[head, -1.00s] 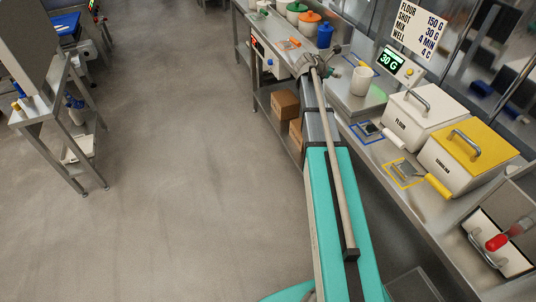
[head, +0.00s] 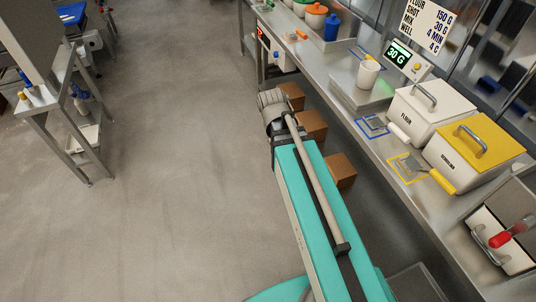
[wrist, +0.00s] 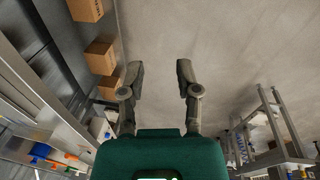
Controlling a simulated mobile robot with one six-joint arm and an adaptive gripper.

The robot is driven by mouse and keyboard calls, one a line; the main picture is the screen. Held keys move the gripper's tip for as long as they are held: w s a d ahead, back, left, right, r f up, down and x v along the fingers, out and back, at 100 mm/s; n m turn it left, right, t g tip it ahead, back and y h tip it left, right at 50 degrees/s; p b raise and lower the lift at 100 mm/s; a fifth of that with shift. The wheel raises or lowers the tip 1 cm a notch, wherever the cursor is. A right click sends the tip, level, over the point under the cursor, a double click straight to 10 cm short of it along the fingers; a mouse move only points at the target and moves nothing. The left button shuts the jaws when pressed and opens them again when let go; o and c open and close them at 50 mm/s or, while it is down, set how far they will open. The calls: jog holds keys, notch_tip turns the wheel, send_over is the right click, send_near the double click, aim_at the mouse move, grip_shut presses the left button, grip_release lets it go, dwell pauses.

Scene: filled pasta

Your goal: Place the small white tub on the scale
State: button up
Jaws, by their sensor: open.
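The small white tub (head: 368,74) stands upright on the steel plate of the scale (head: 362,92) in the head view. The scale's display (head: 398,54) glows green and reads 30 G. My gripper (wrist: 159,68) is open in the wrist view, with only floor between its fingers. In the head view the end of my arm is over the aisle, left of the counter and well apart from the tub. My fingers cannot be made out there.
A white flour bin (head: 425,110) and a yellow-lidded semolina bin (head: 472,150) stand on the counter, right of the scale. Scoops lie in front of them. The aisle floor at left is clear.

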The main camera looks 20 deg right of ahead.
jog(key=s+a+m+y, duration=0.1)
jog(key=s+a+m, duration=0.1)
jog(key=s+a, duration=0.2)
jog(key=shift+s+a+g+y, duration=0.25)
jog(key=shift+a+g+y, duration=0.05)
jog(key=shift+g, duration=0.1)
jog(key=shift+f, duration=0.1)
